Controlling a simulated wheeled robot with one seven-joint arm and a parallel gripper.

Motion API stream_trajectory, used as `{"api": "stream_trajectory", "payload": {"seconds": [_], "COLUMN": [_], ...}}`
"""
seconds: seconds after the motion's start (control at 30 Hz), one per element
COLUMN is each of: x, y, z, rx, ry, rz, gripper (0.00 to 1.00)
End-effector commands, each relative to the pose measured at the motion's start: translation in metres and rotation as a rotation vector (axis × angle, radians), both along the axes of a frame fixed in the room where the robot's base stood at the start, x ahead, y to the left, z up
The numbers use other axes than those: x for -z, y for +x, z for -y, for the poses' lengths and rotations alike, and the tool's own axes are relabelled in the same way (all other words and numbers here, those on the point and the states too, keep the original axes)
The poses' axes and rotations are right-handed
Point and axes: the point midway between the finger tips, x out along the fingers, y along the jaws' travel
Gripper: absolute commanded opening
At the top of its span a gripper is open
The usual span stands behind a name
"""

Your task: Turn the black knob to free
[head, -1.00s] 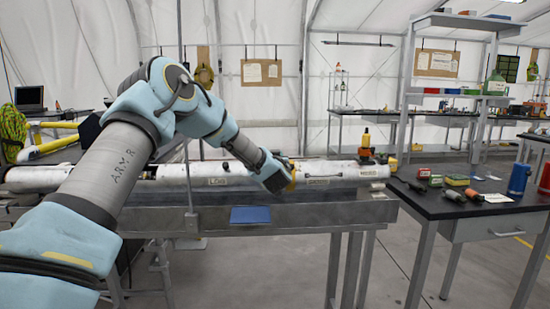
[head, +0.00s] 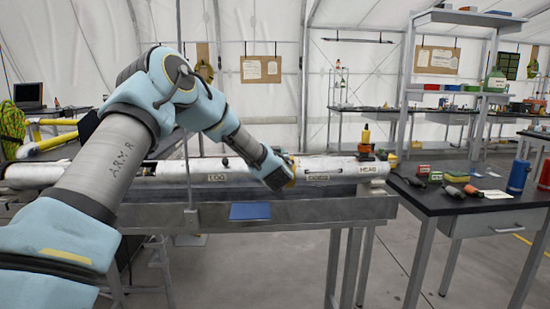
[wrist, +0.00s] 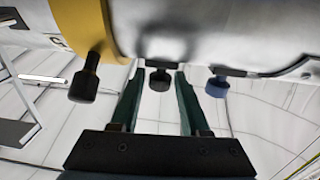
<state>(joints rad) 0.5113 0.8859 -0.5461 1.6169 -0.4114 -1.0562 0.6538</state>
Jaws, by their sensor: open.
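A long white tube (head: 205,167) lies along a grey bench, with a yellow ring around it. My gripper (wrist: 158,70) is at this ring in the head view, its fingertips mostly hidden there. In the wrist view the dark green fingers are open, one on each side of a small black knob (wrist: 159,80) under the tube. I cannot tell whether they touch it. A second black knob (wrist: 85,80) hangs from the yellow ring (wrist: 85,22) to the left. A blue knob (wrist: 217,84) hangs to the right. The knob's setting is not readable.
A blue plate (head: 250,211) sticks out at the bench front. An orange and yellow piece (head: 366,140) stands on the tube's right end. A dark table (head: 465,205) with several small tools and a blue cylinder (head: 519,177) stands at right.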

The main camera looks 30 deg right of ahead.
Motion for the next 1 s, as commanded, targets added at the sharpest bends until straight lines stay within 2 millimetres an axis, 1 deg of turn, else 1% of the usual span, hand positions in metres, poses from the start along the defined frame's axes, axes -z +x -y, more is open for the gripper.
{"api": "stream_trajectory", "payload": {"seconds": [0.3, 0.4, 0.5, 0.63, 0.87, 0.9, 1.0], "x": [0.002, 0.002, 0.001, 0.001, 0.000, 0.000, -0.001], "y": [-0.055, -0.069, -0.079, -0.085, -0.086, -0.085, -0.085], "z": [-0.028, -0.036, -0.042, -0.045, -0.046, -0.046, -0.047], "rx": [0.002, 0.001, 0.001, -0.001, -0.001, -0.001, 0.004], "ry": [0.001, 0.002, 0.000, 0.000, 0.000, 0.000, 0.001], "rz": [0.003, 0.002, 0.001, 0.001, 0.001, 0.001, 0.004], "gripper": [0.46, 0.46, 0.46, 0.46, 0.46, 0.47, 0.58]}}
